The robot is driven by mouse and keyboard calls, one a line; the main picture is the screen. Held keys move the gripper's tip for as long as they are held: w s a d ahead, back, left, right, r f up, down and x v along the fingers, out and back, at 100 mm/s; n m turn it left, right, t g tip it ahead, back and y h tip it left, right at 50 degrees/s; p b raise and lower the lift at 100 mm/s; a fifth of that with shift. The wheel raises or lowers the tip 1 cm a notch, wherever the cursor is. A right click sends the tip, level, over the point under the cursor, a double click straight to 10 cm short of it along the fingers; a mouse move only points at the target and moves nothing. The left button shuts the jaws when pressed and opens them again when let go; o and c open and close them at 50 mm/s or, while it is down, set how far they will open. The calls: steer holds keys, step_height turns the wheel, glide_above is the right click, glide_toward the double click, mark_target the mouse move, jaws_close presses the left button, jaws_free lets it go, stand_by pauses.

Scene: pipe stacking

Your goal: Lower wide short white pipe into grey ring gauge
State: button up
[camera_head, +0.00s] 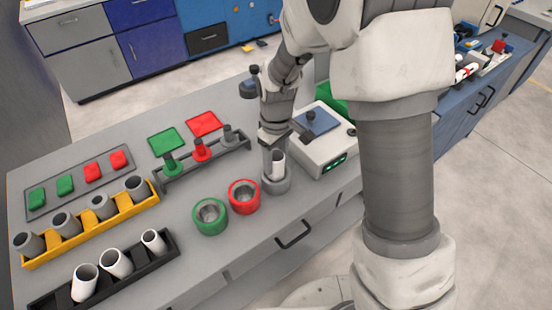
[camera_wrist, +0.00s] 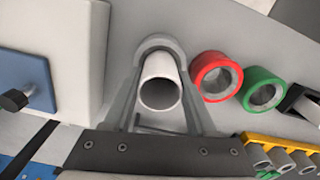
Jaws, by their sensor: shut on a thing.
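The wide short white pipe (camera_wrist: 161,94) is between the fingers of my gripper (camera_wrist: 160,110), which is shut on it. In the head view the pipe (camera_head: 278,163) stands roughly upright at the grey ring gauge (camera_head: 277,184), with its lower end hidden by the gauge's rim. In the wrist view a grey curved rim, seemingly the ring gauge (camera_wrist: 160,43), shows around the pipe's far side. I cannot tell how deep the pipe sits. My gripper (camera_head: 272,150) is just above the gauge in the head view.
A red ring gauge (camera_head: 236,203) and a green ring gauge (camera_head: 203,228) stand to the left. A white device (camera_head: 325,160) is close on the right. A black rack (camera_head: 58,299) holds white pipes and a yellow rack (camera_head: 88,233) holds grey ones. A grey rack (camera_head: 205,167) stands behind.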

steer(key=shift+f, duration=0.35)
stand_by(0.3)
steer(key=o, duration=1.4)
steer(key=shift+o, duration=0.2)
step_height(320, 180, up, 17)
steer(key=p, duration=0.1)
steer(key=shift+r+p, duration=0.2)
steer(key=shift+p, duration=0.2)
